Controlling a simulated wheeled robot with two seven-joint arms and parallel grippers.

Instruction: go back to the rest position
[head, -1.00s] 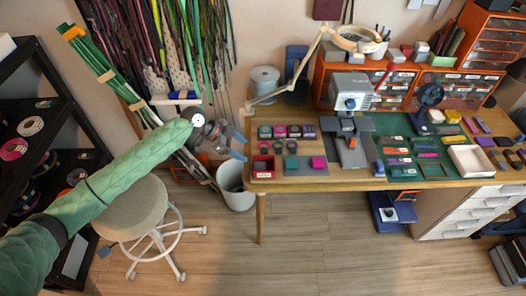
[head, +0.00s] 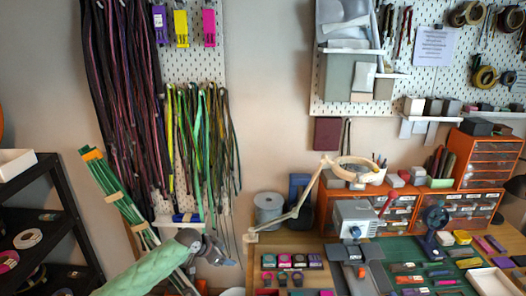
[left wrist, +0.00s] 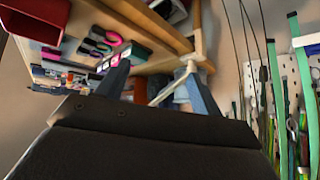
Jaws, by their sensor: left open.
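My left gripper (head: 224,252) is at the lower middle of the head view, at the end of my green-sleeved arm. It is open and empty, left of the workbench's (head: 256,274) left end and below the hanging cords (head: 198,135). In the left wrist view its two fingers (left wrist: 158,88) stand apart with nothing between them; the bench and wall cords show tilted beyond. My right gripper is in neither view.
A black shelf rack (head: 62,215) stands at the left. Green tubes in a leaning bundle (head: 118,195) are close to my left arm. The bench carries a desk lamp (head: 300,205), a grey machine (head: 355,217) and orange drawer units (head: 488,163).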

